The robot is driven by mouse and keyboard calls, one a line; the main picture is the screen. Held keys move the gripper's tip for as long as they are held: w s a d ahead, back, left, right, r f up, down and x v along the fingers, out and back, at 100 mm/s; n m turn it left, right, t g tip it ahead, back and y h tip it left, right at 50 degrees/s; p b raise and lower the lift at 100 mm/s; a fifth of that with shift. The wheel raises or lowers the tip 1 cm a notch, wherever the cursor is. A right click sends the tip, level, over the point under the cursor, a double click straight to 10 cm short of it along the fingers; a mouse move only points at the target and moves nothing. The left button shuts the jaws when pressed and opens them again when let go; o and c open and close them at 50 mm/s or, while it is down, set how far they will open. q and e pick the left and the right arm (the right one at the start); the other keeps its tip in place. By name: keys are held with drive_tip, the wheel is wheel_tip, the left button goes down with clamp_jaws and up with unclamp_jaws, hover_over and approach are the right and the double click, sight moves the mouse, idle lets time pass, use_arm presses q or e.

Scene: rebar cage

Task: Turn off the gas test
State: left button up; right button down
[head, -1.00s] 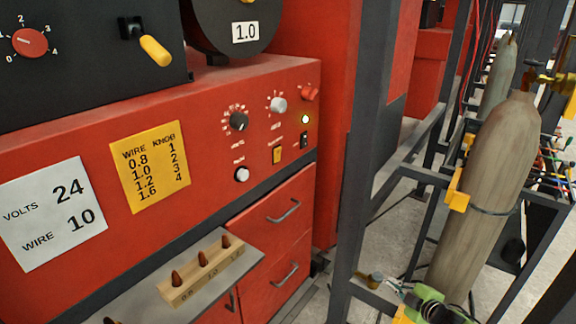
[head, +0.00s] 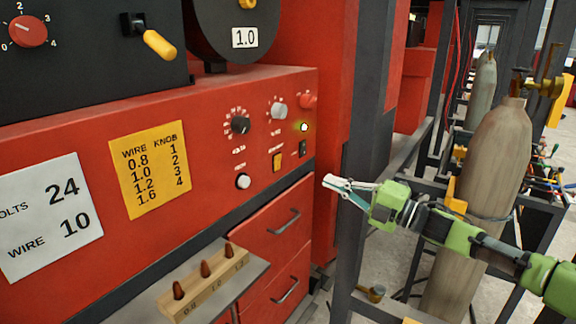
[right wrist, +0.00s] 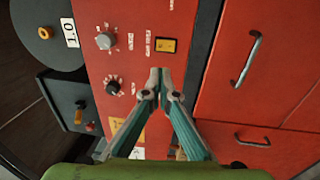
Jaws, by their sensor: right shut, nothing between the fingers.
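The red welder panel (head: 200,140) carries a yellow rocker switch (head: 277,162), a small dark switch (head: 303,148) and a lit yellowish lamp (head: 304,127). The small print beside them is too blurred to read, so I cannot tell which control is the gas test. My right gripper (head: 336,184) is shut and empty, in front of the panel and to the right of the switches, apart from them. In the right wrist view, the closed fingertips (right wrist: 159,80) point toward the yellow switch (right wrist: 165,45). My left gripper is not in view.
A black knob (head: 240,125), a grey knob (head: 279,110) and a white button (head: 243,181) sit near the switches. Red drawers (head: 277,235) are below. A dark post (head: 362,150) and a gas cylinder (head: 492,160) stand at right.

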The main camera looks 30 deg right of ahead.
drive_tip(key=shift+w+a, duration=0.1)
drive_tip(key=b, duration=0.3)
approach(278, 160)
drive_tip(key=p+x, duration=0.5)
drive_tip(key=x, duration=0.1)
drive_tip(key=shift+w+r, duration=0.15)
drive_tip(key=shift+r, duration=0.05)
drive_tip(key=shift+w+a+f+p, duration=0.15)
drive_tip(key=shift+w+p, duration=0.25)
idle(0.7)
